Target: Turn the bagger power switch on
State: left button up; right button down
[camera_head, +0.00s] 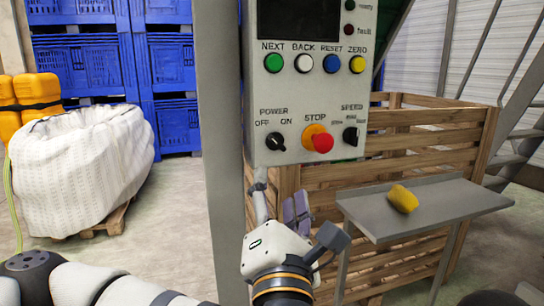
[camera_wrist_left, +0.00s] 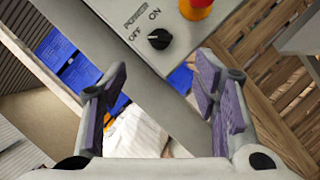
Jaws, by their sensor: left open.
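The power switch (camera_head: 276,141) is a black round knob at the lower left of the grey control panel (camera_head: 290,105), with OFF printed on its left and ON on its right. It also shows in the left wrist view (camera_wrist_left: 159,39), beyond the fingers; its pointer seems to face OFF, but the mark is small. My left gripper (camera_head: 278,203) is below the panel's lower edge, apart from the switch. In the left wrist view its purple-padded fingers (camera_wrist_left: 160,80) are spread wide with nothing between them. My right gripper is not in view.
A red stop button (camera_head: 322,143) and a black speed knob (camera_head: 350,136) sit right of the switch. A grey post (camera_head: 218,150) stands left of the panel. A grey shelf (camera_head: 455,200) with a yellow item (camera_head: 403,198) and a wooden crate (camera_head: 430,145) are at right.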

aim_at(277, 146)
pick_arm(q)
jog(key=x, duration=1.2)
jog(key=c, duration=1.2)
